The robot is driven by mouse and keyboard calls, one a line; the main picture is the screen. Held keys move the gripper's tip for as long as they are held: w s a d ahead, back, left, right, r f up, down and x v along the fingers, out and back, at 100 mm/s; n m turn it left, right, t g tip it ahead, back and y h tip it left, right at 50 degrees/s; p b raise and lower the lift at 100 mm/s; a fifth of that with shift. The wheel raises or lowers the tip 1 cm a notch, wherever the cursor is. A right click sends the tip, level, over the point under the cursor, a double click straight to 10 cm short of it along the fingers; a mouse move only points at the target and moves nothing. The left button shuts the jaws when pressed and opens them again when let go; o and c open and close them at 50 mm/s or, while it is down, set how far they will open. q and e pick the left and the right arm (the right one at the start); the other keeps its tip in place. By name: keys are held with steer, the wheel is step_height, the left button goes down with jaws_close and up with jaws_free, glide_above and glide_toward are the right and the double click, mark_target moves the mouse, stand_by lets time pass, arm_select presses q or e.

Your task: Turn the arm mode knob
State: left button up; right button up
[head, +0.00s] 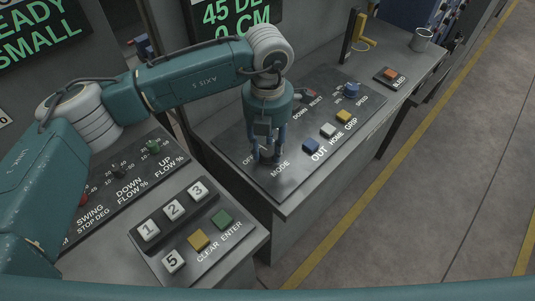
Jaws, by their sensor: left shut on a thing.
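The arm mode knob sits on the dark control panel (310,128) above the "MODE" label, and it is mostly hidden by my gripper. My left gripper (268,157) points down over that spot, its fingers closed around the knob at the panel surface. Part of the word "OFF" shows just left of the fingers. I cannot read the knob's pointer position. My right gripper is not in view.
Right of the gripper are a blue OUT button (311,146), a white HOME button (328,131), a yellow GRIP button (343,116) and a blue SPEED knob (351,90). A keypad (172,211) stands at lower left. A metal cup (421,40) stands at the far right.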

mark_target(268, 151)
arm_select(q)
steer(key=shift+w+r+m+b, duration=0.1)
steer(key=shift+m+b, duration=0.45)
steer(key=shift+m, duration=0.05)
steer(key=o, duration=1.2)
steer(key=shift+c, duration=0.2)
step_height(268, 151, up, 12)
